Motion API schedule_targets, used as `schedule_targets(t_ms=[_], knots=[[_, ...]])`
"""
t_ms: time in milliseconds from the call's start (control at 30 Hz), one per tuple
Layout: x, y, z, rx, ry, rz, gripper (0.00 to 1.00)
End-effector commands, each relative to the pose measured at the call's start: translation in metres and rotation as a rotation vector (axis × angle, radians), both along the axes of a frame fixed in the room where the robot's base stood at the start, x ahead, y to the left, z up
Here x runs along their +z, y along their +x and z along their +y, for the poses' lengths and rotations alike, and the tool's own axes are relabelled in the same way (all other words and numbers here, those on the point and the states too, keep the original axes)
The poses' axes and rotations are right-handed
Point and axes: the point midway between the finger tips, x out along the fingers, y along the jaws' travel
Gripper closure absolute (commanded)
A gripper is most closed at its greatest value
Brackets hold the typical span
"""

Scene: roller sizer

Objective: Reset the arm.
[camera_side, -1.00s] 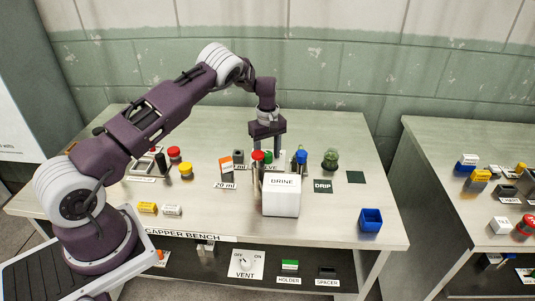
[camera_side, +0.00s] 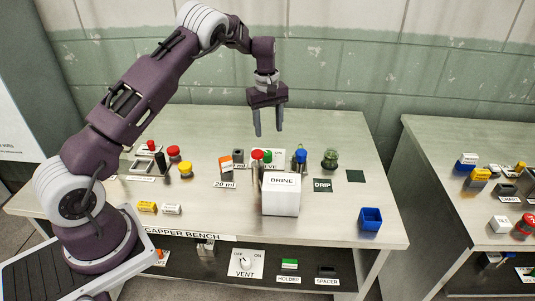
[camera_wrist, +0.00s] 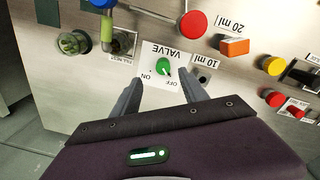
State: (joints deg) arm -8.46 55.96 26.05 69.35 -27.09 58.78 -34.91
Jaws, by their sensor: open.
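My gripper (camera_side: 268,134) is open and empty, raised above the back middle of the bench, with its two fingers pointing down. It also shows in the wrist view (camera_wrist: 167,95), where its fingers are spread on either side of a white valve plate. The green valve knob (camera_wrist: 163,67) lies on that plate, with ON and OFF marks. In the side view the plate (camera_side: 277,153) is partly hidden behind the items in front of it. The gripper is apart from everything on the bench.
A white BRINE box (camera_side: 281,194) stands at the front middle. Red- and blue-topped posts stand just behind it. A green jar (camera_side: 330,158) and a blue bin (camera_side: 371,219) are to the right. Several capped items stand at the left. The space above the bench is free.

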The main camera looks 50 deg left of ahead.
Motion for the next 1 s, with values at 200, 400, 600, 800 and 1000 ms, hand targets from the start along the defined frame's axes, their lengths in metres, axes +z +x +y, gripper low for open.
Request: schedule_targets(t_ms=[200, 400, 600, 800, 1000], knots=[[0.163, -0.076, -0.08, -0.323, -0.029, -0.176, 0.48], [0.236, -0.209, -0.154, -0.744, 0.059, -0.317, 0.48], [0.226, -0.326, -0.184, -1.104, 0.248, -0.39, 0.48], [0.206, -0.363, -0.186, -1.235, 0.347, -0.398, 0.48], [0.205, -0.364, -0.186, -1.239, 0.349, -0.398, 0.48]])
